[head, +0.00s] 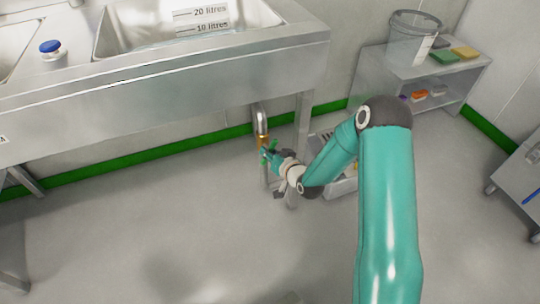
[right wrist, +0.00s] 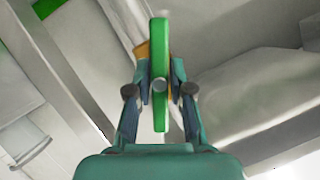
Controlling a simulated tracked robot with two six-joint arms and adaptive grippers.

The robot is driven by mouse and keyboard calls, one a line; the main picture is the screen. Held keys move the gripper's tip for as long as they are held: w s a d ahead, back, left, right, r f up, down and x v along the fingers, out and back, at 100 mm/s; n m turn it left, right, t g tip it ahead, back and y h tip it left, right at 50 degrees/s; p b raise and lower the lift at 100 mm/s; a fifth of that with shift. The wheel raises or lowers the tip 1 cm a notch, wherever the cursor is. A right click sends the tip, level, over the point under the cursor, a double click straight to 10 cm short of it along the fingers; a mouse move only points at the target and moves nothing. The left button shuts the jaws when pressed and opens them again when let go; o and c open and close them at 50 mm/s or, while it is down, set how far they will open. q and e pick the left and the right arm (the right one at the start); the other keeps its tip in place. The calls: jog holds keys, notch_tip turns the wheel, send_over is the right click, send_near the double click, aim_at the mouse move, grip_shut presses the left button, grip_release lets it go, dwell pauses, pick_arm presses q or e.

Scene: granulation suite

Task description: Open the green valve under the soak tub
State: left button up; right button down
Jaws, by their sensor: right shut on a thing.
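The soak tub (head: 180,38) is a steel basin set in the steel bench, with litre marks on its inner wall. A drain pipe (head: 260,118) comes down under the bench. The green valve handle (head: 272,146) is on this pipe, partly hidden by my right gripper (head: 274,156). In the right wrist view the green handle (right wrist: 159,50) stands upright between the two fingers of my right gripper (right wrist: 159,86), which is shut on it. A brass-coloured part shows behind the handle. My left gripper is in neither view.
A bench leg (head: 302,122) stands just right of the valve. A steel shelf unit (head: 455,68) at the right back holds a clear bucket (head: 412,38) and coloured items. A blue-capped bottle (head: 50,50) stands on the bench. The floor left of the arm is clear.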

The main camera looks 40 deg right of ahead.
jog(key=n+b, duration=0.1)
jog(key=n+h+b, duration=0.1)
jog(key=shift+a+f+n+g+h, duration=0.2)
jog(key=shift+f+n+g+h, duration=0.1)
jog(key=shift+f+n+g, duration=0.1)
jog(key=shift+s+r+n+b, duration=0.1)
jog(key=shift+n+b, duration=0.2)
jog(key=shift+b, duration=0.25)
jog(key=shift+h, duration=0.3)
jog(key=shift+d, duration=0.1)
jog(key=c, duration=1)
grip_release()
jog(key=shift+c, duration=0.2)
jog(key=shift+r, duration=0.1)
jog(key=v, duration=0.7)
jog(key=shift+s+r, duration=0.1)
